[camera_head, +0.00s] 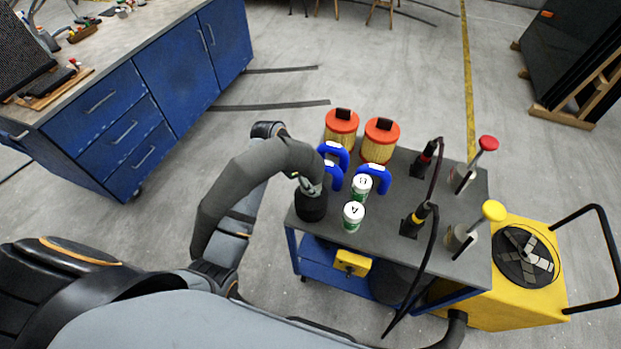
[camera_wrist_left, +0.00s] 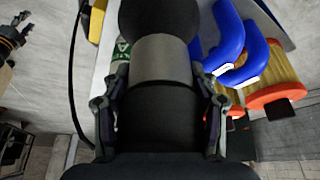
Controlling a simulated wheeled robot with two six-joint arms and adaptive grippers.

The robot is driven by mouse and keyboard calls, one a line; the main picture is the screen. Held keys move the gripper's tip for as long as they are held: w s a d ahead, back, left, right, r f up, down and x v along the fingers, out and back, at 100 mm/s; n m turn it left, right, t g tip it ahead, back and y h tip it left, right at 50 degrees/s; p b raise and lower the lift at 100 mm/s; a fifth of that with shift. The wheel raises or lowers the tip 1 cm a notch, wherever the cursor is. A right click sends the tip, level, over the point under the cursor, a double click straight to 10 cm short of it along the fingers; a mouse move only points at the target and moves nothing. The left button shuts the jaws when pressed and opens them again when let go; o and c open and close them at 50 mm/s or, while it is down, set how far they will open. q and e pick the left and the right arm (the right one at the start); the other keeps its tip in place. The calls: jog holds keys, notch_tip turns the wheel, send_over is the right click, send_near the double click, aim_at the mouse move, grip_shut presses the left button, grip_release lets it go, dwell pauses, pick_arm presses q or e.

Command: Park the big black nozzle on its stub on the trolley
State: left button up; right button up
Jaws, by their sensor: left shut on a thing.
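The big black nozzle (camera_head: 312,207) is at the front left corner of the trolley top (camera_head: 330,232), left of the white cups. My left gripper (camera_head: 309,184) is shut on it from above, its fingers mostly hidden in the head view. In the left wrist view the black nozzle with a pale grey band (camera_wrist_left: 166,62) lies between the two fingers (camera_wrist_left: 165,100). The stub does not show clearly, and I cannot tell whether the nozzle is touching it or the trolley top.
Cabled black tools (camera_head: 415,221) and red and yellow knobs (camera_head: 493,211) stand further right. A yellow machine (camera_head: 510,300) adjoins the trolley.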

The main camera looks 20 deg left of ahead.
pick_arm(q)
jog(key=shift+f, duration=0.6)
jog(key=o, duration=1.5)
jog(key=shift+o, duration=0.3)
jog(key=shift+s+f+b, duration=0.1)
jog(key=shift+f+b, duration=0.05)
jog(key=shift+b, duration=0.15)
jog(key=shift+o, duration=1.3)
